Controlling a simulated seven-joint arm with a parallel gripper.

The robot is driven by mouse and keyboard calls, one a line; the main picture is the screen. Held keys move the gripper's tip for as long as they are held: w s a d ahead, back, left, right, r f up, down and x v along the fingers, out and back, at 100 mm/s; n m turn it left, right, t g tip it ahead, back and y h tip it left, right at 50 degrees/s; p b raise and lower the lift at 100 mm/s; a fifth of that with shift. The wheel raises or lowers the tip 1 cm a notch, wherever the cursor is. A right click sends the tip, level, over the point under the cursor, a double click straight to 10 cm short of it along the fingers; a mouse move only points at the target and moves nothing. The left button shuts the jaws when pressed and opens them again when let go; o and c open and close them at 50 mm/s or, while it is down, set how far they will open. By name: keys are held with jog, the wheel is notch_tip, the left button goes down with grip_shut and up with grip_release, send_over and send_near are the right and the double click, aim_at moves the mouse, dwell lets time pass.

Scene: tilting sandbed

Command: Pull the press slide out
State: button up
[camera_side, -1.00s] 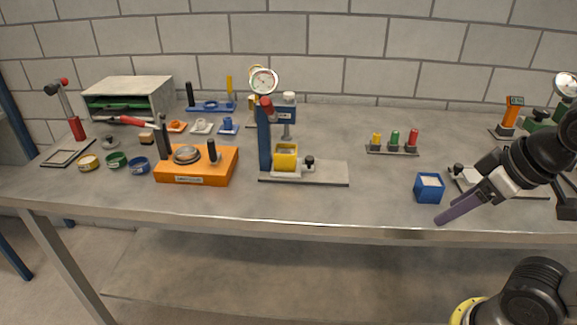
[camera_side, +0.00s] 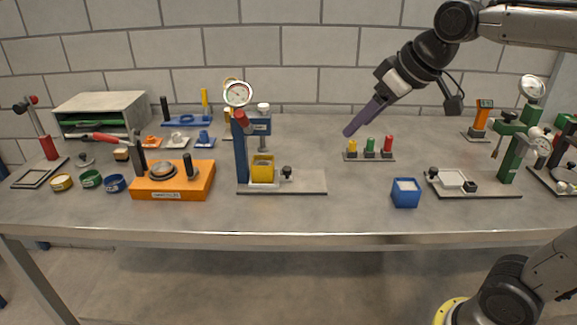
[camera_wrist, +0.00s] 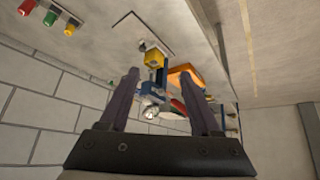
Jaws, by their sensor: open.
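The blue press (camera_side: 242,155) stands left of centre in the side view, with a gauge on top and a red-tipped lever. A yellow box (camera_side: 262,170) sits in it on a light slide (camera_side: 268,184) with a black knob (camera_side: 287,173) over a grey base plate. A green press (camera_side: 512,155) at the right has a pale slide (camera_side: 452,179) with a black knob. My gripper (camera_side: 348,132), with purple fingers, is in the air up and right of the blue press, apart from it. In the wrist view the fingers (camera_wrist: 158,78) are spread and empty; the yellow box (camera_wrist: 154,59) shows beyond them.
A stand with yellow, green and red pegs (camera_side: 369,156) is just below my gripper. A blue box (camera_side: 405,193) stands near the front edge. An orange block (camera_side: 185,185) is left of the blue press. The bench is clear between the blue press and the blue box.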

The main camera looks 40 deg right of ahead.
jog(key=w+d+f, duration=0.2)
jog(key=w, duration=1)
jog(key=g, duration=0.3)
send_over(288, 168)
jog(key=s, duration=0.6)
notch_tip(288, 168, down, 10)
jog(key=shift+m+t, duration=0.3)
jog(key=shift+m, duration=0.1)
jog(key=x, duration=1.2)
jog(key=shift+w+f, duration=0.2)
jog(key=shift+w, duration=0.1)
jog(key=shift+c, duration=0.2)
grip_shut()
